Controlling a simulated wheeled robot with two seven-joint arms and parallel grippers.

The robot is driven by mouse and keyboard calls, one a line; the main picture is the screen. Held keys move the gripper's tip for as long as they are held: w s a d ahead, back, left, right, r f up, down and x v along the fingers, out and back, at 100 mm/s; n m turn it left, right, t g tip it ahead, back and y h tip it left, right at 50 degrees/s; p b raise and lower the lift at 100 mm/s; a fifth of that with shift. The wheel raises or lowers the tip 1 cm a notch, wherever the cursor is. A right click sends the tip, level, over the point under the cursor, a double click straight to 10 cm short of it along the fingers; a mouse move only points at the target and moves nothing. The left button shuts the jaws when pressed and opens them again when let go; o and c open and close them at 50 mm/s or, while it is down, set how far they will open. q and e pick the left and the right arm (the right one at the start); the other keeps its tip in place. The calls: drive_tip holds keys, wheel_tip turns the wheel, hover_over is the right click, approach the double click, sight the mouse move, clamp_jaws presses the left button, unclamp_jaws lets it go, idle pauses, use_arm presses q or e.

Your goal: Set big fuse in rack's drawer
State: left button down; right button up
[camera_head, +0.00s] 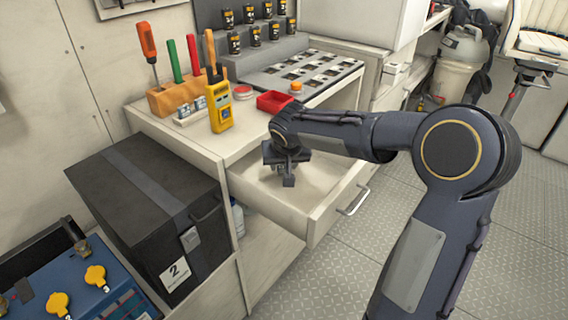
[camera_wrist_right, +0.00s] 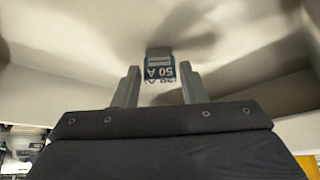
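The drawer (camera_head: 325,222) under the white rack counter is pulled open. My right gripper (camera_head: 287,178) reaches down into it. In the right wrist view, a small grey and blue fuse marked 50 A (camera_wrist_right: 160,64) is inside the drawer, just beyond the tips of my right gripper (camera_wrist_right: 160,80). The two fingers stand apart, with a gap visible on each side of the fuse. I cannot tell whether the fuse touches the drawer floor. In the head view I cannot make out the fuse beside the dark gripper. My left gripper is not in view.
On the counter are an orange tool block (camera_head: 185,97), a yellow meter (camera_head: 219,108), a red tray (camera_head: 274,102) and a slotted panel (camera_head: 310,72). A black case (camera_head: 150,215) stands left of the drawer. Diamond-plate floor (camera_head: 330,275) is open in front.

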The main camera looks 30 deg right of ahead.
drive_tip(key=shift+o, duration=1.2)
drive_tip(key=shift+r, duration=0.2)
drive_tip(key=shift+s+a+r+p, duration=0.1)
drive_tip(key=shift+s+r+p, duration=0.05)
drive_tip(key=shift+r+p, duration=0.2)
drive_tip(key=p+v, duration=0.2)
drive_tip(key=v, duration=0.9)
drive_tip(key=shift+s, duration=0.1)
